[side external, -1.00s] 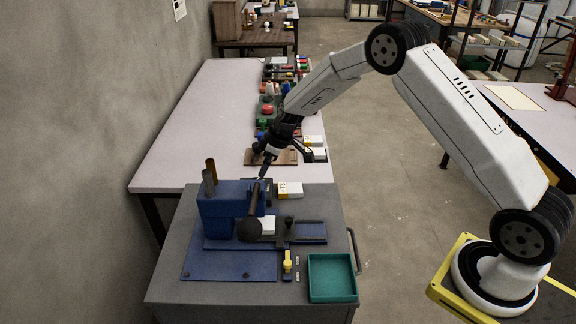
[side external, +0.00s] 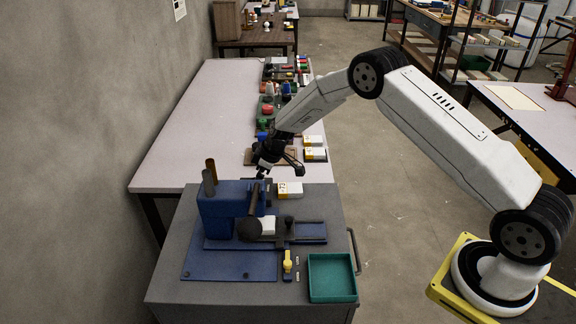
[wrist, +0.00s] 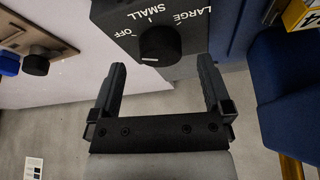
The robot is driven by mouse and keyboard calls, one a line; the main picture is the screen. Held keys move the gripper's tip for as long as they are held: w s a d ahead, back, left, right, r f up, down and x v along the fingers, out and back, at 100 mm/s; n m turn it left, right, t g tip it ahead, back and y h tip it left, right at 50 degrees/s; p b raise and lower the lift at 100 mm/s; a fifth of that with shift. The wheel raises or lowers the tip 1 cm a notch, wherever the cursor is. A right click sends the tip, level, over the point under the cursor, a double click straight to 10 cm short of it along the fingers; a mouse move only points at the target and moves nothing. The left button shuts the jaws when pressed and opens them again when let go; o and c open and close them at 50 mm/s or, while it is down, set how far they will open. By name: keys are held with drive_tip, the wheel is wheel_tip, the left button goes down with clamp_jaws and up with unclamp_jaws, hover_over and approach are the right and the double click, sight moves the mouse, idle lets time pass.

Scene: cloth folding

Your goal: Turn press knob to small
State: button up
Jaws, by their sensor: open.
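The press knob (wrist: 160,45) is a round black knob on a dark panel (wrist: 145,18) marked OFF, SMALL and LARGE, at the top middle of the wrist view. A short white line shows at its lower edge; I cannot tell surely which label the knob is set to. My gripper (wrist: 162,64) is open, its two fingers on either side of the knob in the picture, with nothing between them touching it that I can see. In the side view my gripper (side external: 262,174) is low behind the blue press (side external: 225,204), and the knob is hidden.
The press stands on a grey cabinet with a green tray (side external: 332,278) at its front right. A yellow-and-white box (side external: 290,190) lies right of my gripper. Behind is a long pale table (side external: 205,110) with several devices along its right edge. A wall is at the left.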

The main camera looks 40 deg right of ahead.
drive_tip(key=shift+x, duration=1.3)
drive_tip(key=c, duration=1.3)
drive_tip(key=shift+m+h, duration=0.3)
drive_tip(key=shift+m, duration=0.6)
drive_tip(key=shift+a+m+t+h, duration=0.15)
drive_tip(key=shift+m+t+h, duration=0.35)
drive_tip(key=shift+m, duration=0.8)
drive_tip(key=shift+a+m+h, duration=0.1)
drive_tip(key=shift+m+h, duration=0.6)
drive_tip(key=shift+m, duration=1.6)
